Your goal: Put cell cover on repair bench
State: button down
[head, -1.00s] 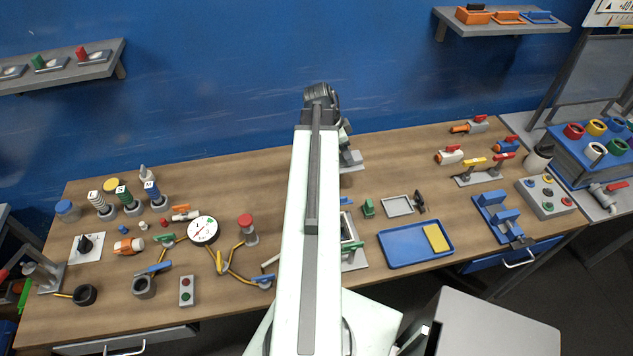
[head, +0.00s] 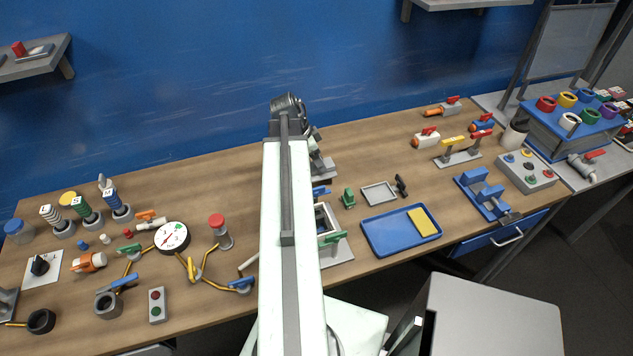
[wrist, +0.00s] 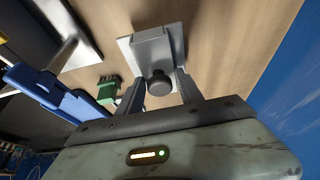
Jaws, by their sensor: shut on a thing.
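My gripper (wrist: 160,80) is shut on the cell cover (wrist: 150,47), a grey plate-like piece with a raised middle and a round black knob between the fingers. In the head view a grey part of the cover (head: 322,170) shows just right of the end of my arm. The arm hides most of the gripper there. The cover is over the wooden tabletop; its exact height I cannot tell. An open grey box with a green handle (head: 336,246) stands nearer me, partly behind my arm. Which surface is called the repair bench I cannot tell.
The wooden bench (head: 225,185) has a clear stretch behind and left of my arm. A grey frame (head: 364,199), a green piece (head: 348,198) and a blue tray (head: 375,243) lie right of the arm.

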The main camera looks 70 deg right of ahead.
aim_at(318, 170)
notch_tip(318, 170, down, 5)
jog(key=b, duration=0.3)
jog(key=shift+b, duration=0.35)
jog(key=shift+r, duration=0.2)
jog(key=shift+f, duration=0.1)
jog(key=c, duration=0.8)
grip_release()
jog(key=shift+o, duration=0.2)
jog(key=shift+r+p, duration=0.3)
jog(key=shift+p, duration=0.05)
jog(key=p+v, duration=1.1)
jog(key=shift+a+r, duration=0.1)
jog(key=shift+r, duration=0.35)
jog(key=shift+f, duration=0.1)
jog(key=shift+w, duration=0.1)
